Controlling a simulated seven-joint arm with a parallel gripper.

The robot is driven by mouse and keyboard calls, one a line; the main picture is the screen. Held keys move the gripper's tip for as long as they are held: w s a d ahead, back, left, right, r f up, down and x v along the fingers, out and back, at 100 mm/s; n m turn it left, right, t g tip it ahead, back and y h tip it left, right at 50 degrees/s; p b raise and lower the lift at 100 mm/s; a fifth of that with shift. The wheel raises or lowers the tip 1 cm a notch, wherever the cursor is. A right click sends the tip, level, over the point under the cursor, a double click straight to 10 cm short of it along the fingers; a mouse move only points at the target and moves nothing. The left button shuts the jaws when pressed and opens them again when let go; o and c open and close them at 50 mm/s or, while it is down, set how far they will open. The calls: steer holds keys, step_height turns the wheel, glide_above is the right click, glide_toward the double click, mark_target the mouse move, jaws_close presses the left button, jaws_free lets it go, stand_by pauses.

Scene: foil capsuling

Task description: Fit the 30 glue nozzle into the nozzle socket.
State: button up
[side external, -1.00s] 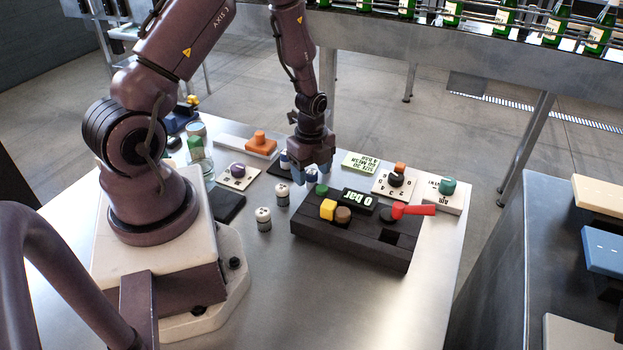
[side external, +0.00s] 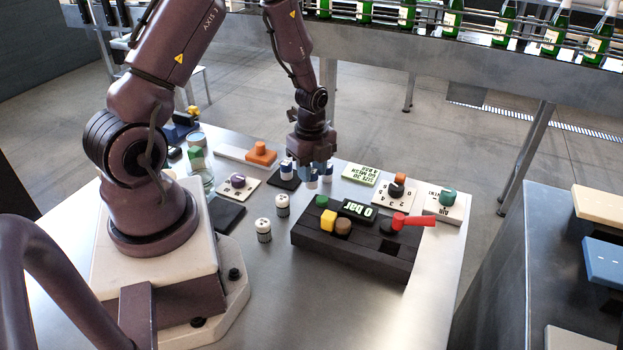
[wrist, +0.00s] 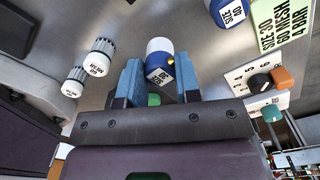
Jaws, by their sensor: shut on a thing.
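My gripper (side external: 318,172) is shut on a white-and-blue glue nozzle (wrist: 160,60), whose label appears to read size 30. The wrist view shows it between my blue fingers (wrist: 160,76). In the side view the fingers largely hide it, above the table behind the black block (side external: 355,252).
A green card (side external: 361,174) and a numbered dial (side external: 397,192) lie behind. The front table is clear.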

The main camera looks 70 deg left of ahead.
step_height(320, 180, up, 6)
steer(key=shift+w+d, duration=0.1)
steer(key=shift+d, duration=0.05)
steer(key=w+d+r+m, duration=0.2)
steer(key=d+r, duration=0.2)
steer(key=d, duration=0.2)
steer(key=s+d+r+m, duration=0.3)
steer(key=s+d+m, duration=0.55)
steer(key=d, duration=0.55)
glide_above(388, 254)
steer(key=shift+n, duration=0.25)
step_height(388, 254, down, 10)
steer(key=shift+s+r, duration=0.1)
steer(key=shift+s, duration=0.05)
steer(key=shift+f, duration=1.65)
